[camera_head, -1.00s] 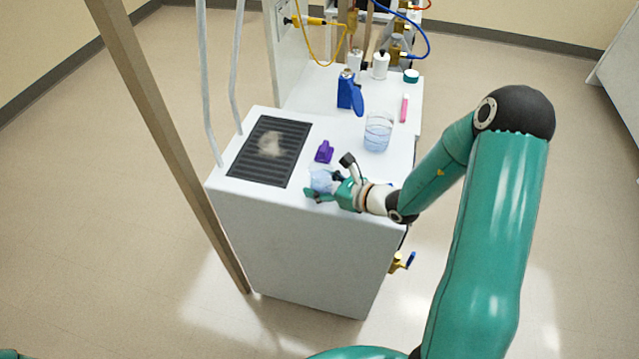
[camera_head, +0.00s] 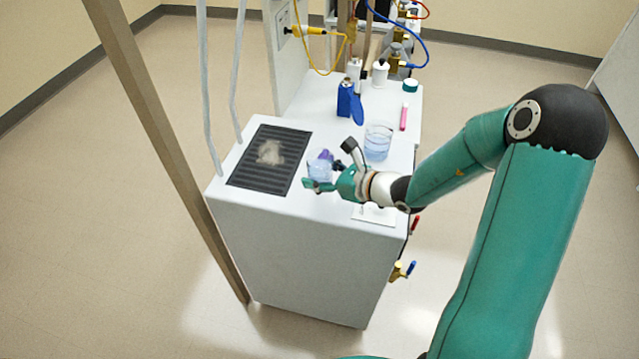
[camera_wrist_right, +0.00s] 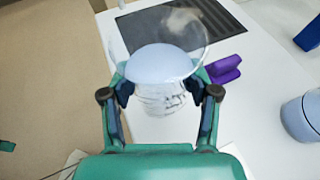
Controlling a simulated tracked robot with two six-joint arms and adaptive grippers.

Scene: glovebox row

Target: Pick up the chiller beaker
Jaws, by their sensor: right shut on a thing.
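The chiller beaker (camera_head: 320,168) is a small clear glass with pale blue liquid, near the front of the white cabinet top. It also shows in the wrist view (camera_wrist_right: 164,64), between the fingers. My right gripper (camera_head: 324,176) is shut on it; in the wrist view the two fingers (camera_wrist_right: 160,92) press it from both sides. The beaker appears held a little above the top, though the gap under it is hard to see. The fingers and hand hide part of it. My left gripper is not in view.
A purple object (camera_wrist_right: 224,69) sits close beside the held beaker. A larger beaker (camera_head: 378,142), a blue bottle (camera_head: 345,99) and a pink item (camera_head: 403,117) stand farther back. A black grille (camera_head: 268,158) lies left. A wooden post (camera_head: 165,145) stands left of the cabinet (camera_head: 300,255).

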